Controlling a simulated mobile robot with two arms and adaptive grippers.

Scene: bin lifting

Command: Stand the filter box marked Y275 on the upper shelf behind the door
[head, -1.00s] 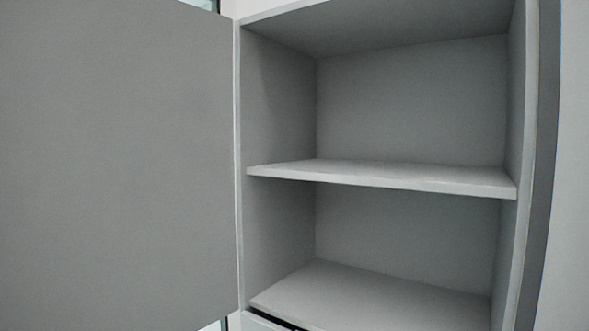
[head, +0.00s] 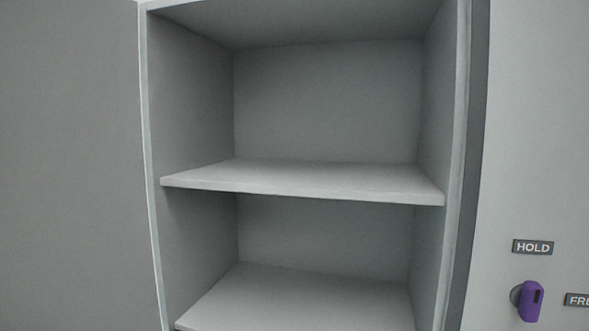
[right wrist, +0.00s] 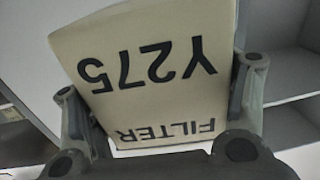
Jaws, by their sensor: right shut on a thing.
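The filter box (right wrist: 140,75) is cream and marked Y275 and FILTER, upside down in the right wrist view. My right gripper (right wrist: 160,105) is shut on it, one finger at each side. The open cabinet shows in the head view with an empty upper shelf (head: 300,179) and an empty lower compartment floor (head: 300,298). The grey door (head: 70,160) stands open on the left. Neither gripper nor the box shows in the head view. My left gripper is out of view.
Right of the cabinet is a pale panel with a HOLD label (head: 533,247) and a purple knob (head: 531,301). Another label, cut off, is at the right edge. Shelving (right wrist: 290,75) shows at the right of the right wrist view.

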